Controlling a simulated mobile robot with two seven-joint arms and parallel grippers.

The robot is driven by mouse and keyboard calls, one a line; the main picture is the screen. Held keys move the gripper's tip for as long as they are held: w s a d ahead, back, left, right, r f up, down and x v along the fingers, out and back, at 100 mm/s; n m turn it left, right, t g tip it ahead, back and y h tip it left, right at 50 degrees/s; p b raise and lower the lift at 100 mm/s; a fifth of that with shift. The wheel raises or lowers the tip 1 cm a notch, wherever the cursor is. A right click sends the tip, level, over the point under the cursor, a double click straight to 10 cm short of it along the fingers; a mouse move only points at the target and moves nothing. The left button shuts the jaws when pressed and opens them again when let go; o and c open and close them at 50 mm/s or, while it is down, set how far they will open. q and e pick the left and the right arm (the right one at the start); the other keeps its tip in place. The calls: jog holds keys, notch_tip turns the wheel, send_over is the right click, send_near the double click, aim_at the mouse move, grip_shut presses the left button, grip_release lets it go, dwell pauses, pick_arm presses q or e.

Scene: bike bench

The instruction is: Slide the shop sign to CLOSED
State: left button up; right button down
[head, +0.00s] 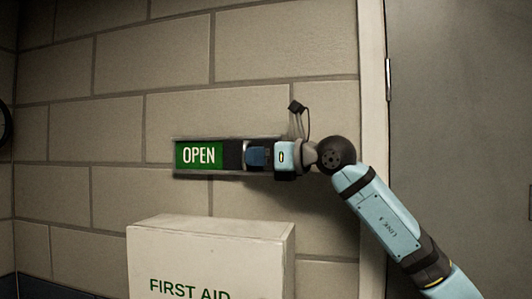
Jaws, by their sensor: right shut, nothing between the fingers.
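The shop sign (199,155) hangs on the block wall and shows a green panel reading OPEN at its left end. A dark slider part (233,155) is just right of the green panel. My right gripper (247,156) is in front of the sign's right half, pointing left, with its tip at or very near the dark part. I cannot tell whether they touch. The gripper is shut and holds nothing. It hides the right part of the sign. My left gripper is not in view.
A white first aid box (210,257) stands below the sign, close under my right gripper. A door frame (372,120) and a grey door (460,110) are at the right, behind my right arm. The wall left of the sign is clear.

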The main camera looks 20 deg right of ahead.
jog(key=s+a+x, duration=0.1)
jog(key=a+x, duration=0.1)
jog(key=x, duration=1.1)
jog(key=shift+s, duration=0.3)
